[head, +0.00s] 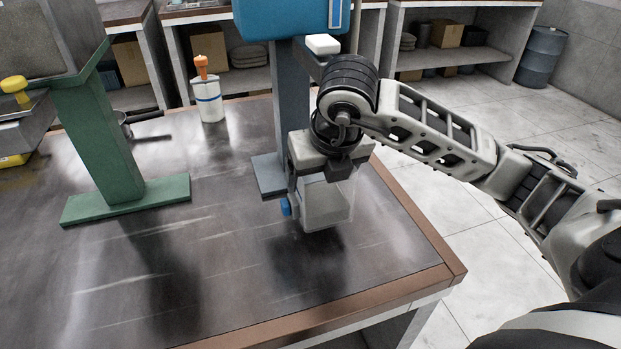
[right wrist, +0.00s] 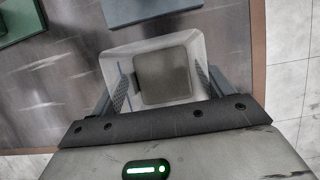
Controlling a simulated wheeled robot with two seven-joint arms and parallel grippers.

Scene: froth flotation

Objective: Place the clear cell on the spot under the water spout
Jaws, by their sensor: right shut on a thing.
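The clear cell (head: 328,208) is a see-through, box-shaped container, upright and empty-looking. My right gripper (head: 318,187) is shut on it from above, with a finger on each side. The cell appears to hang a little above the table near its right edge, with a dark shadow beneath. In the right wrist view the cell (right wrist: 119,62) sits between the fingers (right wrist: 168,92), its open top facing the camera. A small blue part (head: 286,206) shows at its left side. I cannot clearly make out the water spout or the spot under it. My left gripper is not in view.
A blue machine (head: 285,18) on a grey column and foot (head: 268,174) stands just behind the cell. A green stand (head: 105,150) is at left. A white bottle with an orange top (head: 208,95) stands farther back. The front middle of the table (head: 200,285) is clear.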

